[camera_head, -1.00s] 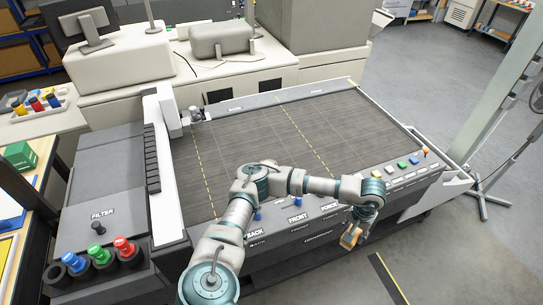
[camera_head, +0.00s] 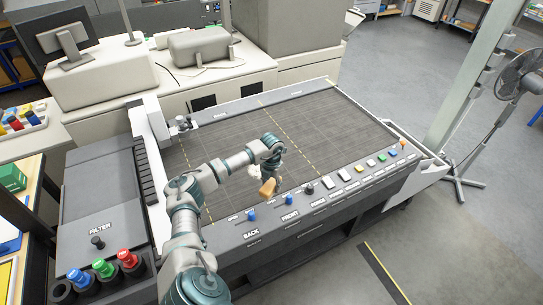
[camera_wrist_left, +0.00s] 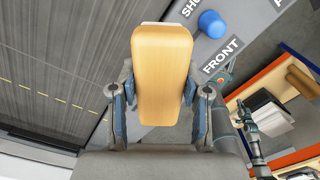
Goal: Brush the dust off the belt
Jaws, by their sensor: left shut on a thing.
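The belt (camera_head: 345,122) is a wide dark grey bed with thin grid lines and dashed yellow lines. It also shows at the left of the left wrist view (camera_wrist_left: 55,60). My left gripper (camera_head: 272,180) is shut on a brush, whose tan wooden back (camera_head: 267,188) shows over the front part of the belt, close to the control panel. In the left wrist view, the brush back (camera_wrist_left: 162,75) sits between the two fingers. Its bristles are hidden, so I cannot tell whether they touch the belt. I cannot make out dust clearly. My right gripper is not seen.
The front panel (camera_head: 265,236) carries blue knobs, a black knob and coloured buttons along the belt's near edge. A white gantry (camera_head: 152,160) stands along the belt's left side. Red, green and blue handled items (camera_head: 104,267) stand at the lower left. A fan (camera_head: 523,75) stands at the right.

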